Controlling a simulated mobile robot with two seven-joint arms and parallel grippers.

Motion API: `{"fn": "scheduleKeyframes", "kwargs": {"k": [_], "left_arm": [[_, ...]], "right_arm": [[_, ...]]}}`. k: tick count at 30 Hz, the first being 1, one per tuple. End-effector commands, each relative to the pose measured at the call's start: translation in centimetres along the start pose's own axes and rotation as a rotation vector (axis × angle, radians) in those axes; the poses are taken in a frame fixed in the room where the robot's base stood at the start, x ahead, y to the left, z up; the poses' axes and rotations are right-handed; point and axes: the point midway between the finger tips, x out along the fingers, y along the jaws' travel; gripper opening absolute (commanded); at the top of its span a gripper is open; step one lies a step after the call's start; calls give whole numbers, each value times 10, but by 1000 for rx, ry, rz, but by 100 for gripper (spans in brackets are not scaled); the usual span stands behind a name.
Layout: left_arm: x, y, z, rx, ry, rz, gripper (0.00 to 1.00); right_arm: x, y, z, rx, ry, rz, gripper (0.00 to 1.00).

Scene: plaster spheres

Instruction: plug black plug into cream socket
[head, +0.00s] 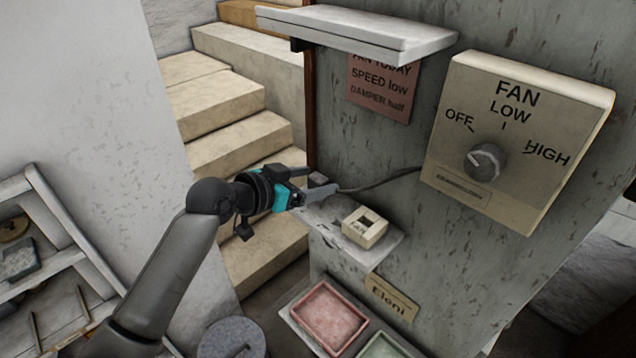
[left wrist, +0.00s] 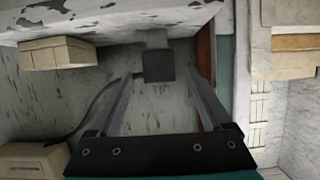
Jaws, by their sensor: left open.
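The cream socket (head: 365,229) sits on a pale ledge against the grey wall. It also shows at upper left in the left wrist view (left wrist: 57,53). My left gripper (head: 318,193) is open, left of and apart from the socket. In the left wrist view the black plug (left wrist: 158,66) appears between the tips of the open fingers (left wrist: 161,78); I cannot tell whether they touch it. A dark cable (head: 385,181) runs from the fan box toward the gripper. My right gripper is not in view.
The cream fan box (head: 510,135) with its knob is on the wall at right. A white shelf (head: 365,32) juts out above the gripper. A pink tray (head: 329,318) and a green tray (head: 385,348) lie below. Stone steps (head: 220,105) rise behind the arm.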

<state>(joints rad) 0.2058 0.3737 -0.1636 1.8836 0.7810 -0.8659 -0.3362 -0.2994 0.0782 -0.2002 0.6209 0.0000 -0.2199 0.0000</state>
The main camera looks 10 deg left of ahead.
Motion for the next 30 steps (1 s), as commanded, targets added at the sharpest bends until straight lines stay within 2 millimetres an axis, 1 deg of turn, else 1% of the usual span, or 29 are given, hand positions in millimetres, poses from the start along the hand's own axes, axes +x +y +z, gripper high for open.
{"fn": "scheduleKeyframes", "kwargs": {"k": [1, 3, 6, 14, 30], "left_arm": [[6, 0, 0, -3, 0, 1, 82], [12, 0, 0, -1, 0, 1, 82], [17, 0, 0, -1, -1, 1, 82], [18, 0, 1, 1, -1, 0, 82], [17, 0, 1, 0, -1, -1, 22]], "right_arm": [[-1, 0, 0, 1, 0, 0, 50], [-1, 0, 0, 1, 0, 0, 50], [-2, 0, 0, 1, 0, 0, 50], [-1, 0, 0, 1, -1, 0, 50], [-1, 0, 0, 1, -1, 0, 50]]}}
